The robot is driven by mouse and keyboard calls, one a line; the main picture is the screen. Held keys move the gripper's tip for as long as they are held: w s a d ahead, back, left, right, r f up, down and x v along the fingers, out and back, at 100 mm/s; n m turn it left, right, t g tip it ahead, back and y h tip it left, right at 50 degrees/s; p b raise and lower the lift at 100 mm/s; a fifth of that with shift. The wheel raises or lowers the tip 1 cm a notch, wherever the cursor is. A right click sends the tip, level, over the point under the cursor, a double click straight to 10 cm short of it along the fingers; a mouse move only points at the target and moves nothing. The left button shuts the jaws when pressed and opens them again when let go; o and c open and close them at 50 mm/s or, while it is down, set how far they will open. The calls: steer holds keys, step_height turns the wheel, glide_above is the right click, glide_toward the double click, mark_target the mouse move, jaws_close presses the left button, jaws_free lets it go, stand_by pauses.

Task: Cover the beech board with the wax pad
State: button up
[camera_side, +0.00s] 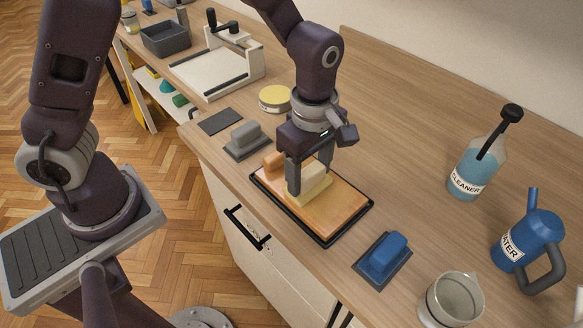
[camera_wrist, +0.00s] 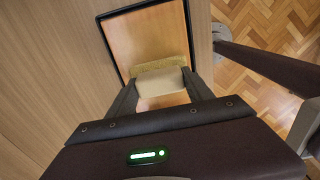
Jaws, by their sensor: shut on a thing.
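The beech board (camera_side: 342,205) lies in a black-rimmed tray on the counter. My gripper (camera_side: 307,180) is over the board's left part, pointing down. It is shut on the wax pad (camera_side: 315,189), a cream block with a yellowish base. The pad appears to rest on the board's surface, but its underside is hidden. In the wrist view the pad (camera_wrist: 158,82) sits between the two fingers across the board (camera_wrist: 148,38).
A grey pad (camera_side: 246,138) and a blue pad (camera_side: 384,257) sit on dark mats; another mat (camera_side: 220,121) is empty. A yellow-lidded tin (camera_side: 275,98) stands behind. A cleaner bottle (camera_side: 473,168), blue water can (camera_side: 530,240) and glass jug (camera_side: 451,300) stand right.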

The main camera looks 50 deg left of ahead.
mark_target(330, 178)
steer(key=shift+d, duration=1)
steer(key=d, duration=0.6)
steer(key=shift+d, duration=0.4)
steer(key=shift+w, duration=2.05)
steer(key=a, duration=0.7)
